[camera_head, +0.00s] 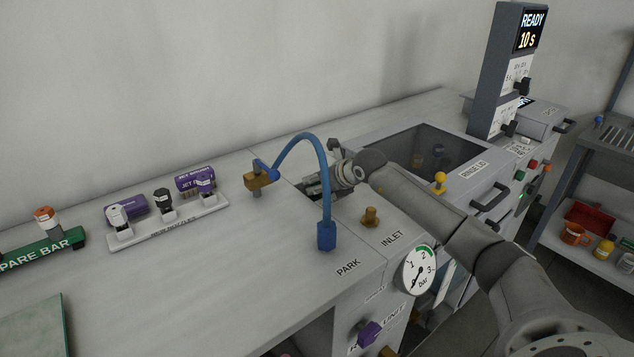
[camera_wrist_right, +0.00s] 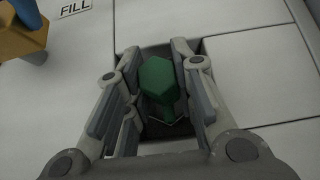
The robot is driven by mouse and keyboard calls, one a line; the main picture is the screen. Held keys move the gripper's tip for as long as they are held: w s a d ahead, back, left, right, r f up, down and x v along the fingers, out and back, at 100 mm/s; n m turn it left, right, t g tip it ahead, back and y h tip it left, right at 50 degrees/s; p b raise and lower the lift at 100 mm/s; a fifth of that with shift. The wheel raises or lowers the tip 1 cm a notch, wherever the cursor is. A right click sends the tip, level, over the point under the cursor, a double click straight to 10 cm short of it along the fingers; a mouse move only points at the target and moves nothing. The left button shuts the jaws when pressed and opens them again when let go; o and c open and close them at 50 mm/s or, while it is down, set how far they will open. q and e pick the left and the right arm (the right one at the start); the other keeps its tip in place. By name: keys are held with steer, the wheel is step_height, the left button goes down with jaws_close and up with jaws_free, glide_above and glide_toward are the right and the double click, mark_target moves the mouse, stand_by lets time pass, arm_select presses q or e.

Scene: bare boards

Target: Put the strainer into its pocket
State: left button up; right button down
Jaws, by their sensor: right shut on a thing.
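The strainer (camera_wrist_right: 158,79) shows in the right wrist view as a green faceted knob with a paler, thin-edged part below it. My right gripper (camera_wrist_right: 158,92) is shut on it, with a finger on each side. Around and below them is the pocket (camera_wrist_right: 160,51), a dark square opening in the grey top. The strainer is over or within this opening; how deep it sits I cannot tell. In the head view my right gripper (camera_head: 318,184) is low at the opening behind the blue hose, and the strainer is hidden there. My left gripper is not in view.
A blue hose (camera_head: 326,190) arches in front of my right gripper from a brass block (camera_head: 257,180). A nozzle rack (camera_head: 168,228) stands left.

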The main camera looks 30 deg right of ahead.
steer(key=c, duration=1.7)
jaws_free()
steer(key=shift+f, duration=0.1)
steer(key=o, duration=0.5)
steer(key=shift+s+r, duration=0.1)
steer(key=shift+r, duration=0.25)
steer(key=p+v, duration=0.2)
steer(key=v, duration=0.4)
steer(key=shift+b+v, duration=0.4)
steer(key=shift+v, duration=2.45)
